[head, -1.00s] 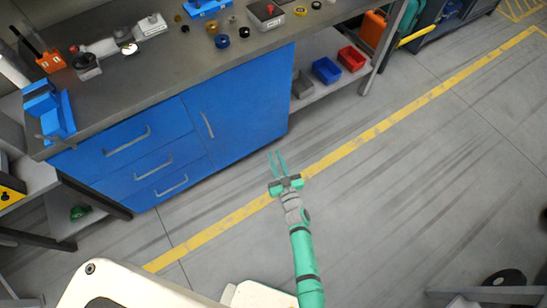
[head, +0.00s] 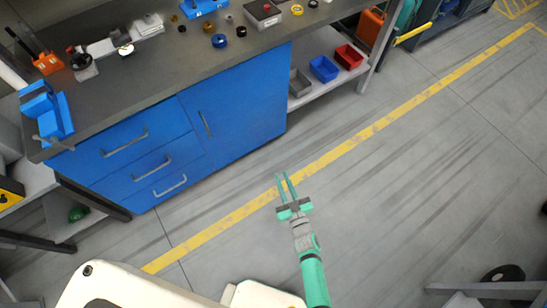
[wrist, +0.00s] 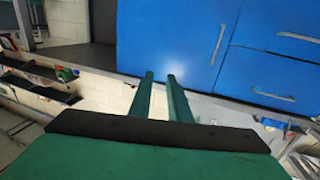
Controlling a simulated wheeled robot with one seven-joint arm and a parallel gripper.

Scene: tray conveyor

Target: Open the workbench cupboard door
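The cupboard door (head: 243,105) is the blue panel under the workbench, right of the drawers. It is shut. Its upright grey bar handle (head: 205,124) is near the door's left edge. In the wrist view the door (wrist: 165,40) fills the upper middle, with its handle (wrist: 217,44) on the right side. My gripper (head: 283,176) is in front of the workbench, right of and below the door in the head view, clear of the handle. Its two green fingers (wrist: 161,77) are parallel with a gap between them, and nothing is held.
Several blue drawers with bar handles (head: 150,160) are left of the door. The benchtop (head: 160,70) carries a blue vise (head: 48,115) and small parts. A shelf with red (head: 349,57) and blue bins (head: 323,69) is right of the cupboard. The floor in front is clear.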

